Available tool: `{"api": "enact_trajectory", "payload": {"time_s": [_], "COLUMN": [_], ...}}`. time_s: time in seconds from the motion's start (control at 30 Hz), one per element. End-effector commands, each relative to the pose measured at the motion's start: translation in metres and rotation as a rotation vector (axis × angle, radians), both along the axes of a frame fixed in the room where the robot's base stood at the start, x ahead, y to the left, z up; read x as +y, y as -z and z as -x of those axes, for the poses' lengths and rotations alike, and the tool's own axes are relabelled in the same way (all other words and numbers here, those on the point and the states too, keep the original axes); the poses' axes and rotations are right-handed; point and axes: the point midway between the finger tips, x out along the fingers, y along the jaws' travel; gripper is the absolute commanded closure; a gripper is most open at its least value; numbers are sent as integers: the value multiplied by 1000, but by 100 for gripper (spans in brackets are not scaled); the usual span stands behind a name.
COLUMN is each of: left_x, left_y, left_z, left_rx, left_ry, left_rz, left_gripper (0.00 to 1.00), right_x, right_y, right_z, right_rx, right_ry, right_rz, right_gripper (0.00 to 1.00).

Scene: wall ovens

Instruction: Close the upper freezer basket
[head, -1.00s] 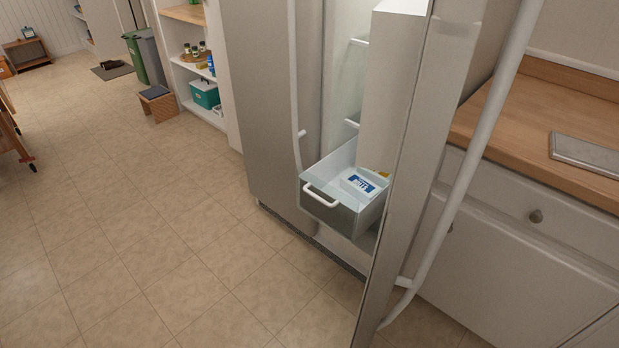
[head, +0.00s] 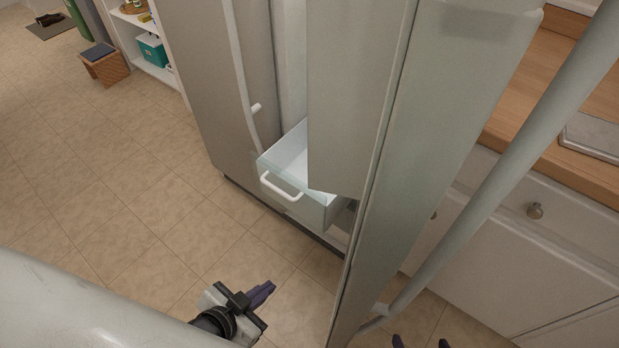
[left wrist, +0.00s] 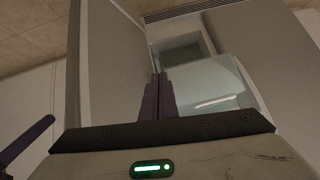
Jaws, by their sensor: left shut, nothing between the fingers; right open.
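The freezer basket (head: 295,205) is pulled out of the open freezer. Its front is glassy, with a white bar handle (head: 282,187). A pale upright panel (head: 345,95) hides its right part and contents. My left gripper (head: 268,288), with purple fingers, is shut and empty below and in front of the basket, apart from it. In the left wrist view its fingers (left wrist: 157,98) are together, with the pale basket (left wrist: 205,85) beyond. My right gripper (head: 420,342) shows only two fingertips at the bottom edge, apart from each other, right of the door.
The open freezer door (head: 390,190) stands right of the basket, with a long bar handle (head: 500,175). A wooden counter (head: 565,100) and white cabinets (head: 500,230) are at right. A wooden stool (head: 104,65) stands far left. The tiled floor (head: 110,200) is clear at left.

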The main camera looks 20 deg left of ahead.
Motion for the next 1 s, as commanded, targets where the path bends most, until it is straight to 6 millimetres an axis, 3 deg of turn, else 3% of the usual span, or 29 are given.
{"api": "enact_trajectory", "payload": {"time_s": [0.13,0.3,0.5,0.6,0.8,1.0], "left_x": [33,63,82,86,89,87], "left_y": [3,-14,-40,-50,-63,-64], "left_z": [-40,-90,-133,-145,-156,-166], "left_rx": [-193,-442,-666,-732,-789,-795], "left_ry": [344,796,1231,1379,1531,1549], "left_rz": [-423,-1053,-1796,-2092,-2433,-2492], "left_gripper": [100,100,100,100,100,100], "right_x": [2,9,16,18,19,19], "right_y": [28,45,64,71,73,72], "right_z": [-1,-6,-6,-5,-6,-7], "right_rx": [2,-11,-17,-14,-21,-21], "right_ry": [-5,-16,-29,-33,-36,-37], "right_rz": [0,-10,-19,-19,-20,-20], "right_gripper": [23,23,23,23,23,23]}}
